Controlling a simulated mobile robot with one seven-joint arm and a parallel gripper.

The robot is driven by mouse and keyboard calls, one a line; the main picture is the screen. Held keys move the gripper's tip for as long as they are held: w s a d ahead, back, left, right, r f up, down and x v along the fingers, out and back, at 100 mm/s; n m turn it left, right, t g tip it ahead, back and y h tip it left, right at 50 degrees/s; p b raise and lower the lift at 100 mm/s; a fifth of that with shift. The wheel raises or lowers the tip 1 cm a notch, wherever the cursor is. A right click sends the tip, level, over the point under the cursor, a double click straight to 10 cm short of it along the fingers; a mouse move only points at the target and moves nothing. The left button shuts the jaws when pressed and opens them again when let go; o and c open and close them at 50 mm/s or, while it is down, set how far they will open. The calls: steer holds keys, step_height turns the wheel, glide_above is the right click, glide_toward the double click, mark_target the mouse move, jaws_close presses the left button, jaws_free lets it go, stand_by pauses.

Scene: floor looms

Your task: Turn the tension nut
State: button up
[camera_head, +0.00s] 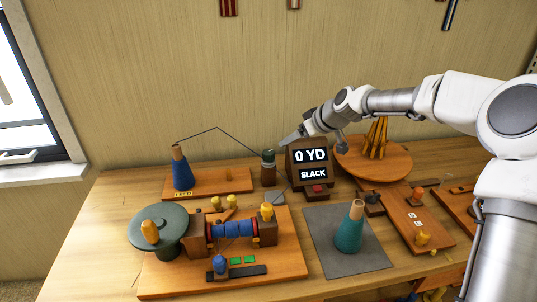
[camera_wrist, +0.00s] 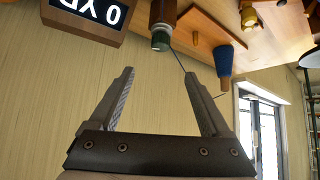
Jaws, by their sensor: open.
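The tension nut looks to be the dark green cap (camera_head: 268,157) on a short brown post behind the bobbin board. It also shows in the wrist view (camera_wrist: 161,40), where the picture is upside down. My gripper (camera_head: 284,140) is just above and to the right of the cap in the head view, partly blurred into the arm. In the wrist view my gripper (camera_wrist: 160,75) is open and empty, and the cap lies beyond the fingertips, roughly centred between them. A dark thread runs past the cap. The display (camera_head: 308,160) beside the post reads "0 YD" and "SLACK".
A blue cone (camera_head: 182,172) stands on a board to the left, with thread rising from it. The winder board (camera_head: 180,282) is in front, with a green wheel (camera_head: 160,225). A teal cone (camera_head: 350,230) stands on a grey mat (camera_head: 325,258). A round wooden stand (camera_head: 375,175) is behind right.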

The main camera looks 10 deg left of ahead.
mark_target(270, 152)
steer(key=b+x, duration=0.1)
steer(key=x, duration=1.5)
steer(key=shift+w+a+f, duration=0.1)
steer(key=shift+a+f, duration=0.15)
steer(key=shift+a, duration=0.05)
jaws_close()
